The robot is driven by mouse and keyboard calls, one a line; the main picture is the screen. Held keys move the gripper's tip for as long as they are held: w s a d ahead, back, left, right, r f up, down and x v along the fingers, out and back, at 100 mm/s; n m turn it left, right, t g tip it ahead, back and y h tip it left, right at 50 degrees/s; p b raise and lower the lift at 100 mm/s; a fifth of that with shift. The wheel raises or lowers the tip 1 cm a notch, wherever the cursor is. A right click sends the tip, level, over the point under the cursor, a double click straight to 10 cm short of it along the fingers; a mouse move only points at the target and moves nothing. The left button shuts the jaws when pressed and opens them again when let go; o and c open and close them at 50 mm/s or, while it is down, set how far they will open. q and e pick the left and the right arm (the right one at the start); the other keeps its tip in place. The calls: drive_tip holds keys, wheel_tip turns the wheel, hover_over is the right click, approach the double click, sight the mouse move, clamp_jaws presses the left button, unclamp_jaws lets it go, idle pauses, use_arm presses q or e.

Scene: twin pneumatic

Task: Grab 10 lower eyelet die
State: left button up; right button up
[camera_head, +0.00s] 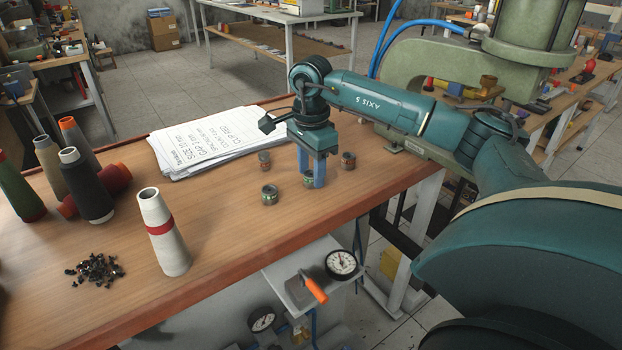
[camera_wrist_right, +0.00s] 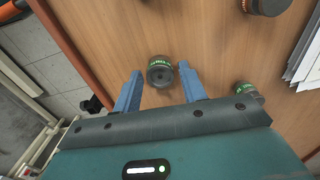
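Several small round metal dies stand on the wooden bench. Two have green bands: one die (camera_head: 269,195) stands at the front, and another (camera_head: 309,179) is at my right gripper (camera_head: 312,178). Two have reddish-brown bands: one die (camera_head: 264,157) at the back left and one (camera_head: 348,160) at the right. Their markings are too small to read. In the right wrist view my right gripper (camera_wrist_right: 160,85) is open, with its blue fingers on either side of a green-banded die (camera_wrist_right: 160,72). A gap shows at each side of it. My left gripper is not in view.
Paper sheets (camera_head: 205,142) lie behind the dies. A white cone (camera_head: 163,232) with a red band, other thread cones and a pile of small black parts (camera_head: 95,270) are at the left. A green machine (camera_head: 440,75) stands at the right. Bare bench lies front left of the dies.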

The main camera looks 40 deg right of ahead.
drive_tip(key=c, duration=0.9)
drive_tip(key=shift+o, duration=0.2)
